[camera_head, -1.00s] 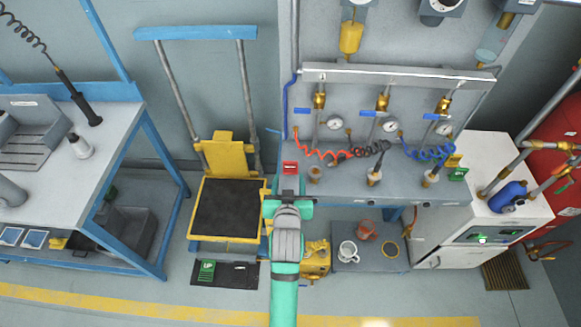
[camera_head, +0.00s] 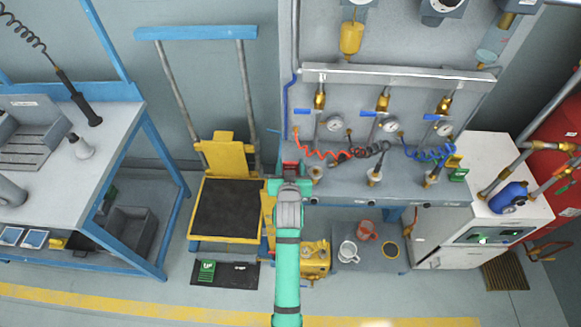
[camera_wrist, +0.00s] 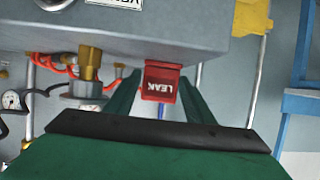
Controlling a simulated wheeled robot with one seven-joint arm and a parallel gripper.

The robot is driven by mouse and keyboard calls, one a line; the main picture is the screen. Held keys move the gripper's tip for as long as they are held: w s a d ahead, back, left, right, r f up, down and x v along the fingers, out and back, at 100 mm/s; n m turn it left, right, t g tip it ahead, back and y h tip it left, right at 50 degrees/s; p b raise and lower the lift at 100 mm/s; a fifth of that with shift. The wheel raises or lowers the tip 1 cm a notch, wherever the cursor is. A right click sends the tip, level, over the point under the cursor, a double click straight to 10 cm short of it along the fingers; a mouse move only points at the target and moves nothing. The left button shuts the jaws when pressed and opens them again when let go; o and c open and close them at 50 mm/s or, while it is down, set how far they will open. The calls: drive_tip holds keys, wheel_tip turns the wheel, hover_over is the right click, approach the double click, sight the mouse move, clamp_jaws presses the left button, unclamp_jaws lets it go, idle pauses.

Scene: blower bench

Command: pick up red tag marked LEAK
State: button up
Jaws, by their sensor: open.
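The red tag marked LEAK (camera_wrist: 160,84) shows in the wrist view at the edge of the grey bench, with its lettering upside down. In the head view the red tag (camera_head: 290,164) is partly hidden by my gripper at the bench's left end. My gripper (camera_head: 289,178) is over the bench's left end. In the wrist view its two green fingers (camera_wrist: 160,98) are open, one on each side of the tag. I cannot tell whether either finger touches it.
The bench (camera_head: 400,190) carries brass fittings, gauges and a red coiled hose (camera_head: 318,154) close to the right of my gripper. A yellow lift cart (camera_head: 228,158) stands to the left.

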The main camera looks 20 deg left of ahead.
drive_tip(key=shift+s, duration=0.1)
drive_tip(key=c, duration=0.8)
drive_tip(key=shift+r, duration=0.1)
